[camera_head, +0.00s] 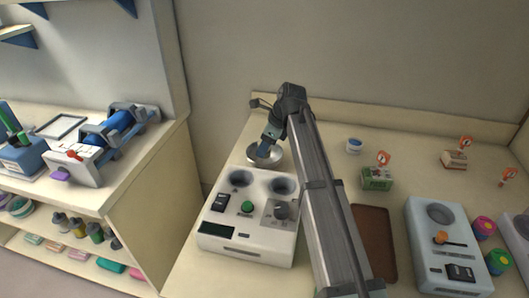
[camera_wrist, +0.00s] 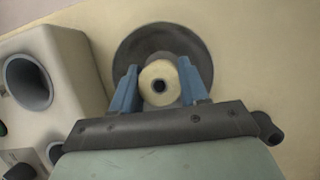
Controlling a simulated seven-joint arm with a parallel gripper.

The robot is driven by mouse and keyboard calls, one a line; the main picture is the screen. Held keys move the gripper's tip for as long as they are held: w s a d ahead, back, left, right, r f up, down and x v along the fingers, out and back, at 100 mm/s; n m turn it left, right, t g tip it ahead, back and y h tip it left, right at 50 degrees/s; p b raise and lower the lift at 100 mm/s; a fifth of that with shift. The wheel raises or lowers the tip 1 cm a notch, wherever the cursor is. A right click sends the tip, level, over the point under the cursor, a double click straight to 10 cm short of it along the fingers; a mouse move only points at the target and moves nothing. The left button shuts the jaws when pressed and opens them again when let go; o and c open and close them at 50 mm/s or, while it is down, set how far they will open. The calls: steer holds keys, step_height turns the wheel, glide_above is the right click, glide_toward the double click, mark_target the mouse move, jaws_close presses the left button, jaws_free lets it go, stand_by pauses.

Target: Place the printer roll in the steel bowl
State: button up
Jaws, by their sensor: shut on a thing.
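The printer roll (camera_wrist: 160,83) is a cream cylinder with a dark core hole, seen end-on in the wrist view. My gripper (camera_wrist: 161,88) is shut on it, with a blue finger on each side. The steel bowl (camera_wrist: 204,47) is a dark round dish behind the roll in the wrist view. In the head view the bowl (camera_head: 264,159) stands on the counter behind the white device, and my gripper (camera_head: 265,150) is over it. The roll is hidden in the head view. I cannot tell whether the roll touches the bowl.
A white device (camera_head: 235,225) with two round wells stands just in front of the bowl. The counter behind is mostly clear.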

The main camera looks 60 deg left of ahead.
steer(key=shift+f, duration=1.4)
steer(key=o, duration=0.8)
steer(key=shift+f, duration=0.1)
steer(key=v, duration=1.2)
steer(key=shift+d, duration=0.1)
